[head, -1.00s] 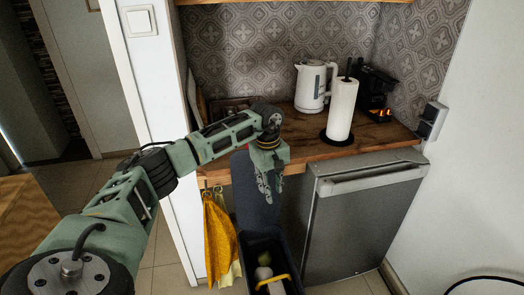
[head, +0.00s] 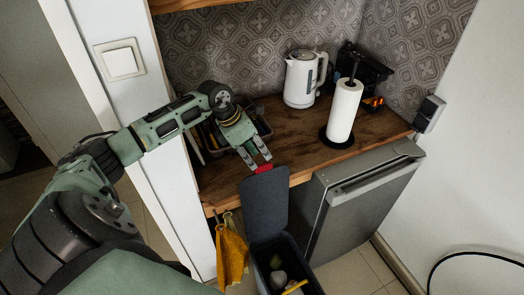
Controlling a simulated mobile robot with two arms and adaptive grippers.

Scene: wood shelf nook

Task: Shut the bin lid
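The dark grey bin (head: 259,262) stands open on the floor in front of the counter, with several things inside it. Its lid (head: 265,204) is raised, standing up at the back of the bin against the counter's front edge. My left gripper (head: 256,163) is just above the lid's top edge, fingers pointing down and apart, with nothing seen between them. A small red piece (head: 264,169) shows at the fingertips by the lid's top edge; I cannot tell whether they touch it. My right gripper is not in view.
A yellow cloth (head: 231,255) hangs left of the bin, and a steel appliance (head: 361,208) stands to its right. On the wooden counter (head: 290,143) are a white kettle (head: 301,78), a paper towel roll (head: 344,111), a black machine (head: 369,73) and a dark rack (head: 262,125).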

